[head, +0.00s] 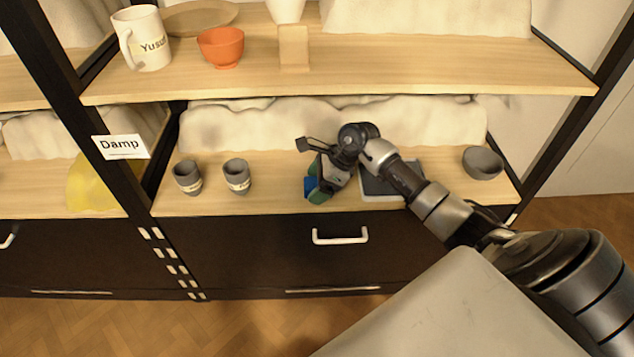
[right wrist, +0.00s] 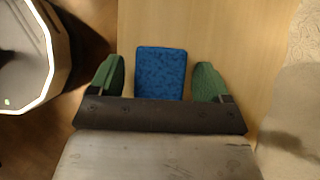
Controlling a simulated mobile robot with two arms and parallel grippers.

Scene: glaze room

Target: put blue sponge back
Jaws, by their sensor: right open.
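The blue sponge (head: 310,184) lies on the lower shelf, near its front edge, left of a dark tray. In the right wrist view the sponge (right wrist: 160,72) is a speckled blue block between the two green fingertips. My right gripper (head: 316,183) reaches down to the shelf from the right. It is open, with a fingertip on each side of the sponge and a visible gap on both sides. Part of the sponge is hidden behind the gripper in the head view. My left gripper is not in view.
On the lower shelf (head: 270,202) stand two grey cups (head: 187,177) (head: 237,176), the dark tray (head: 378,186) and a grey bowl (head: 482,162). The upper shelf (head: 400,62) holds a white mug (head: 145,45) and an orange bowl (head: 221,46). A "Damp" sign (head: 121,147) hangs on the left post.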

